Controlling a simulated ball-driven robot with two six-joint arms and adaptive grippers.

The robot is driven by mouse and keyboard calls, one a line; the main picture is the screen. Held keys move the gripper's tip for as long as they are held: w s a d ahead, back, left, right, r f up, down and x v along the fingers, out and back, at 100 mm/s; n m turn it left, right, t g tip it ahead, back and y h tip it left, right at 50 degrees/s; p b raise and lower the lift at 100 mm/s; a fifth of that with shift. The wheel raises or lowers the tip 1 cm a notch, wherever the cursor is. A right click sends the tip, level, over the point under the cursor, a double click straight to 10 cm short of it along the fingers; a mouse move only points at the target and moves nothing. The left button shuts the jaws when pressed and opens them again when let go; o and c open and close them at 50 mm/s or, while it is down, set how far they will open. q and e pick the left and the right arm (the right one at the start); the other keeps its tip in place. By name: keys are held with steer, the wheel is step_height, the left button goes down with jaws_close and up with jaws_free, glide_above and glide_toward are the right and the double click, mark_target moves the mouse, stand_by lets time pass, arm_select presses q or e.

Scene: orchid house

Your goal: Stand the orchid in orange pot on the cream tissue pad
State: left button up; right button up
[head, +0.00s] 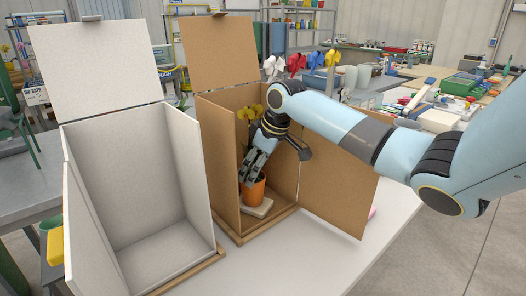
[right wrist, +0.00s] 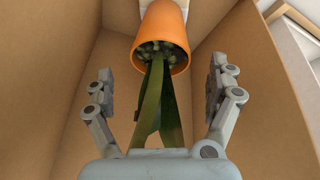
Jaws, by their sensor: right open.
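The orchid in the orange pot (head: 253,191) stands inside the brown cardboard box, upright, with yellow flowers (head: 250,112) above. Under it is the cream tissue pad (head: 262,209) on the box floor; the pot appears to rest on it. In the right wrist view the orange pot (right wrist: 163,38) shows beyond the fingers, with green leaves (right wrist: 158,105) running between them. My right gripper (head: 248,179) reaches into the box by the pot; in its wrist view the fingers (right wrist: 162,85) are apart, touching neither the pot nor the leaves. My left gripper is not in view.
The brown box (head: 225,125) has its lid raised and a side flap (head: 340,190) swung out to the right. An empty white box (head: 125,190) stands open on the left. Several coloured flowers (head: 295,63) show behind. The white table (head: 320,262) is clear in front.

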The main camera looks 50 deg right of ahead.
steer(key=v, duration=0.8)
steer(key=shift+s, duration=0.1)
